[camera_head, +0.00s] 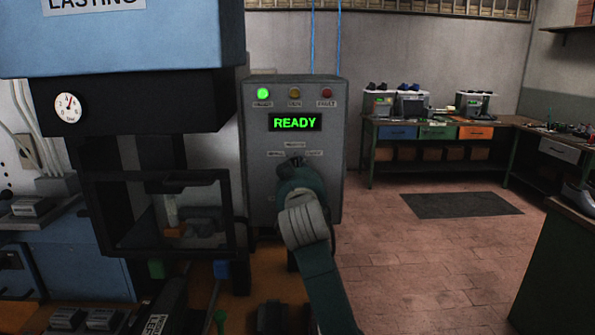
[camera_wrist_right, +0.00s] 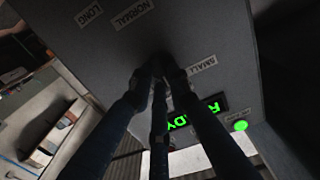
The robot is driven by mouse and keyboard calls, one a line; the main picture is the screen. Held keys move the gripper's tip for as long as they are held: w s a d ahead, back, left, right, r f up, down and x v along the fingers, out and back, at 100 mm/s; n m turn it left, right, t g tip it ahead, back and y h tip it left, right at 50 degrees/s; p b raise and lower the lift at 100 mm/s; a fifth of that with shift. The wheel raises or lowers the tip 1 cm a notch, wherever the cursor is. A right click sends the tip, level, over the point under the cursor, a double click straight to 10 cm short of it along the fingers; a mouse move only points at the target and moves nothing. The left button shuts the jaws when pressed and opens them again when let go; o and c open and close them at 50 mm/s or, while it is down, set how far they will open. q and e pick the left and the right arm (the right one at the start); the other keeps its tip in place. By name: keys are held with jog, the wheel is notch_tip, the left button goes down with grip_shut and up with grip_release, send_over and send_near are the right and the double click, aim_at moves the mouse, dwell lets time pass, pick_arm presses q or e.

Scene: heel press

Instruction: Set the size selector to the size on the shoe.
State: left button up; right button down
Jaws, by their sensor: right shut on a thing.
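The grey control box (camera_head: 258,190) has the size selector on its front, with small labels around it. In the right wrist view, the labels LONG (camera_wrist_right: 88,13), NORMAL (camera_wrist_right: 133,13) and SMALL (camera_wrist_right: 202,65) can be read on the panel (camera_wrist_right: 215,30). My right gripper (camera_head: 291,163) is at the panel, shut on the size selector. In the right wrist view its dark fingers (camera_wrist_right: 158,68) meet at the panel and hide the knob, so I cannot tell where it points. No shoe with a readable size can be made out. My left gripper is not in view.
The box display (camera_head: 295,123) reads READY and the green lamp (camera_head: 263,93) is lit. The blue and black lasting press (camera_head: 140,40) with a framed guard (camera_head: 160,253) stands close on the left. Open floor (camera_head: 420,260) and workbenches (camera_head: 430,132) lie to the right.

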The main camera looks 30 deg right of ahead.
jog(key=c, duration=1.6)
grip_release()
jog(key=shift+c, duration=0.2)
jog(key=shift+s+a, duration=0.1)
jog(key=v, duration=1.2)
